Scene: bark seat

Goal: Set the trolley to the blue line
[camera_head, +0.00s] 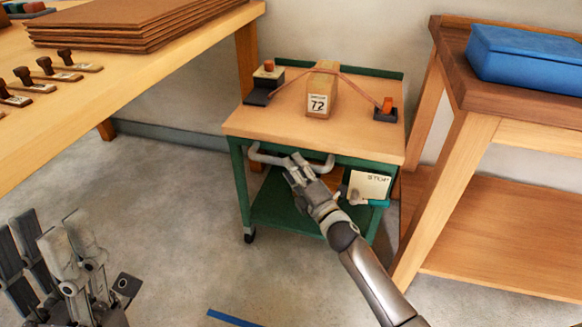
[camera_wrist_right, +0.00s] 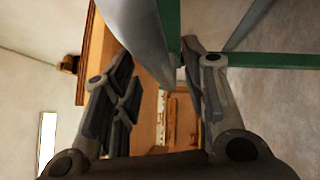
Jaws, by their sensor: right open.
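The trolley (camera_head: 240,122) has a wooden top and a green frame on casters. It stands against the wall between two benches. Its grey handle (camera_head: 262,157) runs along the front edge and also shows in the right wrist view (camera_wrist_right: 146,38). My right gripper (camera_head: 298,168) is at the handle's middle; in the wrist view its open fingers (camera_wrist_right: 160,85) stand on either side of the grey bar. The blue line (camera_head: 233,318) lies on the floor at the bottom edge, in front of the trolley and partly cut off. My left gripper (camera_head: 48,250) is open and empty at lower left.
On the trolley top are a wooden block marked 72 (camera_head: 321,92), a strap and two small dark blocks. A card (camera_head: 368,185) hangs at its front right. A bench (camera_head: 190,45) stands left, a wooden table (camera_head: 480,110) close at right. The floor in front is clear.

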